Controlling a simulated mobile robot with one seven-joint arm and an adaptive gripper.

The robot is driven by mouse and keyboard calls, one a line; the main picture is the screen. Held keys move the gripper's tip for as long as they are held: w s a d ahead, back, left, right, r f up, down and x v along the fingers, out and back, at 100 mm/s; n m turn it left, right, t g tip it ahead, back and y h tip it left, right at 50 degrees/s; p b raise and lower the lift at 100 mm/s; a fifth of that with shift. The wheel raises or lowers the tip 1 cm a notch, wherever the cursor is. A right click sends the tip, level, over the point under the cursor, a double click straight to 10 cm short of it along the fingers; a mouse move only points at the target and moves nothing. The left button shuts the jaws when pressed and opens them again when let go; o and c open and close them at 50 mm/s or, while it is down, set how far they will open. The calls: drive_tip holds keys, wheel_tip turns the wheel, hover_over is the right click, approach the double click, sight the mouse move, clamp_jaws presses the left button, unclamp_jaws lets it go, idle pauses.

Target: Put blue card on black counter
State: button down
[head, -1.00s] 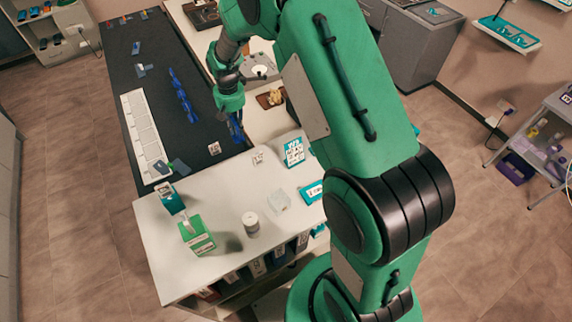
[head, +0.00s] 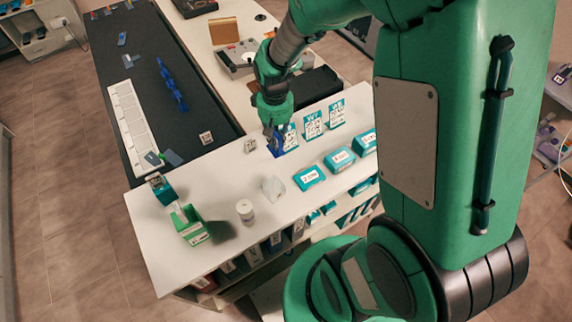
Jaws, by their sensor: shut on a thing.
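The black counter (head: 205,112) runs from the upper left to the middle of the head view. My gripper (head: 272,130) is right of the black counter's near end, over the white counter (head: 235,180). It points down and is shut on the blue card (head: 275,147), which shows as a small dark-blue patch below the fingers.
Teal signs with printed codes (head: 313,125) stand just right of my gripper. Teal boxes (head: 309,177), a white jar (head: 245,211) and a green box (head: 188,224) are nearer. A white tray strip (head: 133,122) and blue pieces (head: 172,86) lie on the black counter; bare areas remain between them.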

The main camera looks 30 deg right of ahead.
drive_tip(key=s, duration=0.4)
drive_tip(key=shift+d, duration=0.3)
drive_tip(key=shift+f, duration=0.15)
drive_tip(key=b, duration=0.1)
hover_over(284, 173)
drive_tip(key=shift+f, duration=3.05)
drive_tip(key=shift+f+b, duration=0.45)
drive_tip(key=shift+f, duration=1.4)
drive_tip(key=shift+f, duration=0.15)
drive_tip(key=c, duration=1.7)
unclamp_jaws()
